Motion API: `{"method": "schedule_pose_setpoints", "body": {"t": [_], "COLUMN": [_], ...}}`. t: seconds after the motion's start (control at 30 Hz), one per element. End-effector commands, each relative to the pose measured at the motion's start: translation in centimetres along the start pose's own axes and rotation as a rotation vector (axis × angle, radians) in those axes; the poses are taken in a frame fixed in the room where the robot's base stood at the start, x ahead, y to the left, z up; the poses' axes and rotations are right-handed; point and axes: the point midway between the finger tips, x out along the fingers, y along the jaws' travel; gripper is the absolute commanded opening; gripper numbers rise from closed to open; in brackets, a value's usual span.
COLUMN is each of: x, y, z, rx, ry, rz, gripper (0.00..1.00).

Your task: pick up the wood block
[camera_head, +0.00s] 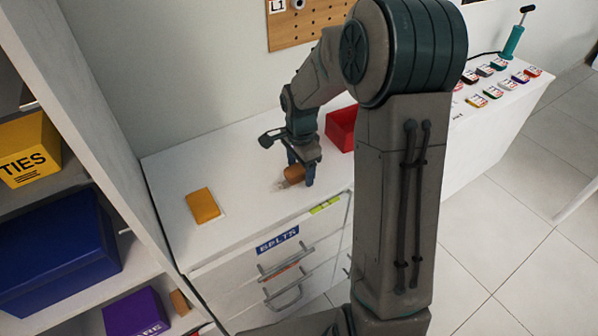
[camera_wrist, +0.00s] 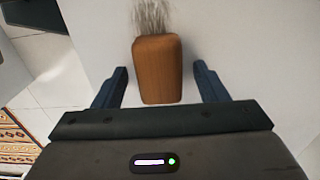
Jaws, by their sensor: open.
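A brown wooden block with bristles at one end, like a brush (camera_head: 293,174), lies on the white dresser top under my gripper (camera_head: 300,170). In the wrist view this wooden block (camera_wrist: 160,72) is between the two fingers of my gripper (camera_wrist: 161,70), with its bristles pointing away. The fingers are open, with a gap on each side of it. A flat orange-brown block-like piece (camera_head: 203,205) lies apart to the left on the same top. I cannot tell whether it is wood.
A red open bin (camera_head: 341,128) stands just behind and right of my gripper. The white dresser top (camera_head: 240,190) is clear between the two brown pieces. Shelves with a yellow box (camera_head: 30,148) and a blue box (camera_head: 55,245) are at left.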

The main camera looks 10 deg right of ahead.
Motion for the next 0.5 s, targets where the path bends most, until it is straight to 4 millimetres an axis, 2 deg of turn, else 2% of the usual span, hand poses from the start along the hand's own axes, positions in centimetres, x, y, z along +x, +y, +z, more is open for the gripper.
{"method": "schedule_pose_setpoints", "body": {"t": [0.1, 0.13, 0.3, 0.5], "x": [-0.04, -0.04, -0.06, -0.08], "y": [-0.01, -0.01, -0.01, -0.02], "z": [0.0, 0.0, 0.0, 0.0], "rx": [0.0, 0.0, 0.0, 0.0], "ry": [0.0, 0.0, 0.0, 0.0], "rz": [0.0, 0.0, -0.001, -0.001], "gripper": [0.66, 0.64, 0.18, 0.18]}}
